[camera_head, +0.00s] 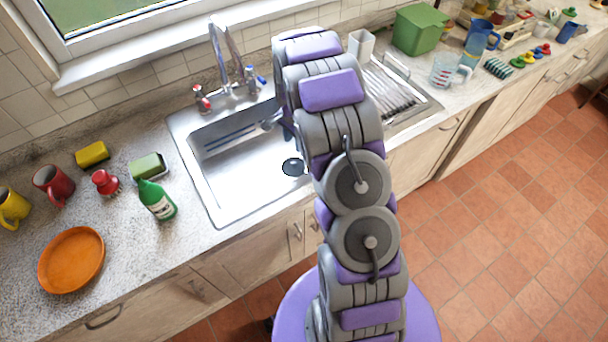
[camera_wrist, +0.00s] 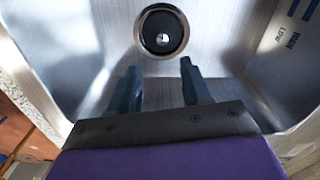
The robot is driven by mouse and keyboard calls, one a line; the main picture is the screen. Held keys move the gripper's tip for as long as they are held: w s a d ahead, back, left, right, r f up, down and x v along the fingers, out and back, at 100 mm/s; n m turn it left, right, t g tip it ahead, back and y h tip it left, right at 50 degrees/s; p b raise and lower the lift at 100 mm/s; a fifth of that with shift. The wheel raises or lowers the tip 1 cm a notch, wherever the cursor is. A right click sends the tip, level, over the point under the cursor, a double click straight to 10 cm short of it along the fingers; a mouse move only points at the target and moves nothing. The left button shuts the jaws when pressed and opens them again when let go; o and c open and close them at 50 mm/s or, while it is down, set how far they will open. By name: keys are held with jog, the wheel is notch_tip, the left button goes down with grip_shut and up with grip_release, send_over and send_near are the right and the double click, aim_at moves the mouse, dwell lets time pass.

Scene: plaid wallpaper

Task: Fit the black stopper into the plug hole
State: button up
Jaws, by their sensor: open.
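The plug hole (camera_wrist: 140,42) is a round metal ring in the sink floor, at the top middle of the wrist view. A round black piece (camera_wrist: 150,24) with a small bright spot at its centre lies inside the ring; it looks like the black stopper, but I cannot tell how deep it sits. In the head view this spot is a small dark disc (camera_head: 293,167) in the sink. My gripper (camera_wrist: 160,68) is open, its two dark fingers apart and empty below the ring in the picture. In the head view my arm mostly hides the gripper.
The steel sink (camera_head: 225,190) has walls around the gripper. A tap (camera_head: 222,50) stands behind it. A green bottle (camera_head: 157,200), a red brush (camera_head: 105,183) and an orange plate (camera_head: 72,260) are on the left counter. A drying rack (camera_head: 395,95) is at right.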

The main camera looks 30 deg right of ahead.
jog(key=s+a+r+n, duration=0.4)
jog(key=s+a+r, duration=0.1)
jog(key=s+r, duration=0.35)
jog(key=s+a+r+n, duration=0.3)
jog(key=s+a+r, duration=0.3)
jog(key=r, duration=0.4)
jog(key=s+a+r+n, duration=0.1)
jog(key=s+r+n, duration=0.1)
jog(key=s, duration=0.6)
jog(key=s+a+r+n+g, duration=0.1)
jog(key=s+a+n, duration=0.1)
jog(key=s, duration=0.6)
jog(key=s+a+r+n, duration=0.2)
jog(key=s+n, duration=0.2)
jog(key=s, duration=0.5)
jog(key=shift+a+r+g, duration=0.2)
jog(key=shift+r+g, duration=0.15)
jog(key=shift+g, duration=0.05)
